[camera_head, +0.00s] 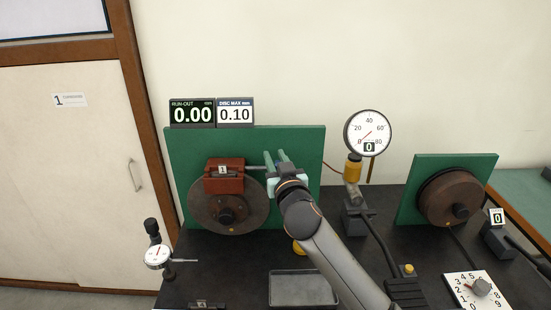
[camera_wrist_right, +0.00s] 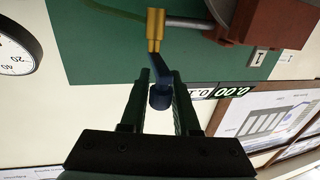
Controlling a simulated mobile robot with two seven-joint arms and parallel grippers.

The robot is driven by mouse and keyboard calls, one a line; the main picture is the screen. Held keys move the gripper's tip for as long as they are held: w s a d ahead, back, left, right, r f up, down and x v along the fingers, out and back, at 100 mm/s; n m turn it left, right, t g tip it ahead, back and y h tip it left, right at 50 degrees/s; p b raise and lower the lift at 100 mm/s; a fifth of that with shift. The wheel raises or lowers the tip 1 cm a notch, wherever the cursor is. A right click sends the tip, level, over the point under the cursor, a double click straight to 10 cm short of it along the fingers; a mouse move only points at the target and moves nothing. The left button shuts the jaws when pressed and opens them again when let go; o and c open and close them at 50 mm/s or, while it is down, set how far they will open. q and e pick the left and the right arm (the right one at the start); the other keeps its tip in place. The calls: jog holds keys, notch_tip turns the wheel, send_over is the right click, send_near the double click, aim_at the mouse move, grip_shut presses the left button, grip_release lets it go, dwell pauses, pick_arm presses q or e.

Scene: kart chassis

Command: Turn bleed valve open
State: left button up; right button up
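The bleed valve shows in the right wrist view as a brass fitting (camera_wrist_right: 155,28) with a dark blue handle (camera_wrist_right: 160,95). It joins a thin rod from the red caliper (camera_head: 223,175), which carries a label 1 and sits over a brake disc (camera_head: 228,212) on a green panel (camera_head: 300,140). My right gripper (camera_head: 276,156) is in front of this panel, just right of the caliper. In the wrist view its fingers (camera_wrist_right: 160,90) stand apart on both sides of the blue handle, with gaps showing. In the head view the gripper hides the valve. My left gripper is not in view.
A pressure gauge (camera_head: 368,133) reading 0 stands right of the panel, above a pedal (camera_head: 405,290). Run-out (camera_head: 192,113) and disc-max displays top the panel. A dial indicator (camera_head: 158,256) stands front left. A grey tray (camera_head: 303,289) and number dial (camera_head: 479,289) are in front.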

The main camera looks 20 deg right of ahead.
grip_shut()
